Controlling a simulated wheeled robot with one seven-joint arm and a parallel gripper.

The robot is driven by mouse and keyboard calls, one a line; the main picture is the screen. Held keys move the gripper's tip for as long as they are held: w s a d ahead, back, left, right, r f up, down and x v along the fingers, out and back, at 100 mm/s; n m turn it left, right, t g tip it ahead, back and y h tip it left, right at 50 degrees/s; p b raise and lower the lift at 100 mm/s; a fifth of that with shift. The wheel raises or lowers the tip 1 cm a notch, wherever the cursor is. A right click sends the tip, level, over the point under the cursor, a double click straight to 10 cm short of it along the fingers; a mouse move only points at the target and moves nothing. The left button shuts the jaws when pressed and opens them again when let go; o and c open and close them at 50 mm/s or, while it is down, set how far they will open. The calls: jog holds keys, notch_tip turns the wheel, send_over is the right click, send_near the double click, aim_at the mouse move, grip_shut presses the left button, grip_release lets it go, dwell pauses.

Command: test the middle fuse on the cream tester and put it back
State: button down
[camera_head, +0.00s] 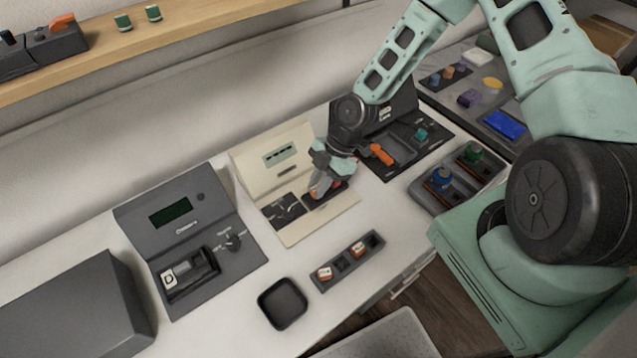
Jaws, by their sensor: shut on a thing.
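The cream tester (337,219) stands open on the white bench, with a small display on its raised back. My gripper (320,192) is low over the dark pad at the right of the tester's base. It is shut on the fuse (336,184), of which only a bit of orange-red shows between the fingers. I cannot tell whether the fuse is seated in the tester. The dark fuse rack (374,249) lies in front of the tester. It holds two white-and-orange fuses, a left one (324,273) and a right one (358,248), with an empty slot between them.
A grey tester (190,238) with a dial stands left of the cream one. A black tray (282,303) lies near the front edge. A dark case (388,168) with an orange-handled item stands right, beside a holder (427,198) with blue and green parts. A wooden shelf (190,22) runs behind.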

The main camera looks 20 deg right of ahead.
jog(key=shift+f, duration=0.35)
dwell(0.3)
jog(key=c, duration=0.9)
grip_release()
jog(key=shift+c, duration=0.2)
jog(key=shift+r, duration=0.5)
jog(key=shift+r+p, duration=0.9)
jog(key=shift+r, duration=0.15)
jog(key=shift+r, duration=0.1)
jog(key=shift+r+p, duration=2.25)
jog(key=shift+r, duration=0.65)
